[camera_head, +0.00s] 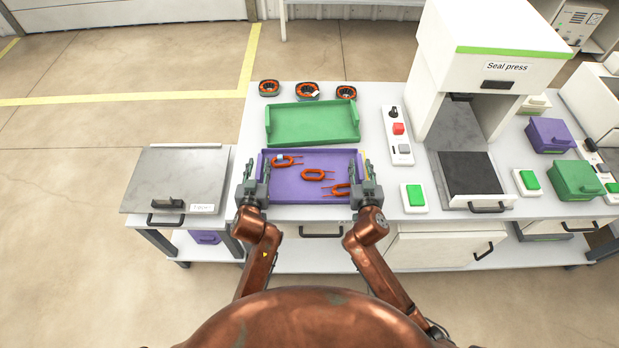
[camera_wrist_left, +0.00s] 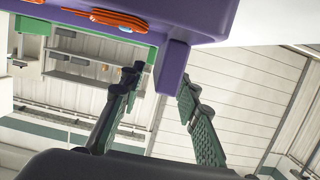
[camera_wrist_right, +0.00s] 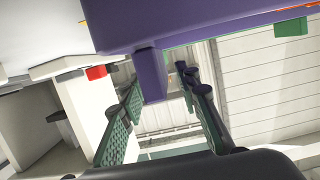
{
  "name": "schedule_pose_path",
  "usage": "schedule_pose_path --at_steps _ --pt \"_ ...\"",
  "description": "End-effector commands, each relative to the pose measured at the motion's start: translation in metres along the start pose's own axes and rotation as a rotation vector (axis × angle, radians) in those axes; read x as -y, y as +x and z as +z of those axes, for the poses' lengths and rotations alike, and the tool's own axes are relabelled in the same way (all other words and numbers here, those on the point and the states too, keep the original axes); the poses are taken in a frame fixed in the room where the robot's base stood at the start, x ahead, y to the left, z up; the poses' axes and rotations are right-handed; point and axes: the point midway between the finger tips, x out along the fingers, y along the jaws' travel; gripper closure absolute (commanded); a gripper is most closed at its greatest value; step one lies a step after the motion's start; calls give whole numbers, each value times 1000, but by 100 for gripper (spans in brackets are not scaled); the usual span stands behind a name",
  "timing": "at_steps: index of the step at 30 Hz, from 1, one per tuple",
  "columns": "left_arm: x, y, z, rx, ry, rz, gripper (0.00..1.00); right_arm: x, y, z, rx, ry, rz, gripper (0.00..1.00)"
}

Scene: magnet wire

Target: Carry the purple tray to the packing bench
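The purple tray (camera_head: 284,188) lies on the white table at its front edge. It holds three orange wire coils (camera_head: 314,174). My left gripper (camera_head: 256,168) is at the tray's left side, and my right gripper (camera_head: 362,170) is at its right side. In the left wrist view, a purple tab (camera_wrist_left: 172,68) of the tray reaches between the spread fingers. In the right wrist view, another tab (camera_wrist_right: 150,75) lies between the spread fingers, nearer the left one. Both grippers look open, with gaps around the tabs. The packing bench cannot be identified for certain.
A green tray (camera_head: 312,122) stands just behind the purple one, with three dark-and-orange rings (camera_head: 308,91) behind it. A switch panel (camera_head: 397,135) and the seal press (camera_head: 490,80) stand to the right. A lower grey-topped bench (camera_head: 172,175) is at the left.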

Motion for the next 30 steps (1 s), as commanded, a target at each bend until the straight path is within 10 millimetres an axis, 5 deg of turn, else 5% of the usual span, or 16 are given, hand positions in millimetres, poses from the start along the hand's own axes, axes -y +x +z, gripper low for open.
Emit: schedule_pose_path --at_steps 8,21,30 --pt "0 -8 1 1 0 0 70 0 0 0 0 0 0 70" --pt "1 -91 1 2 -3 -1 70 0 0 0 1 0 0 70" --pt "0 -119 0 1 -1 0 70 0 -2 1 1 1 0 70"
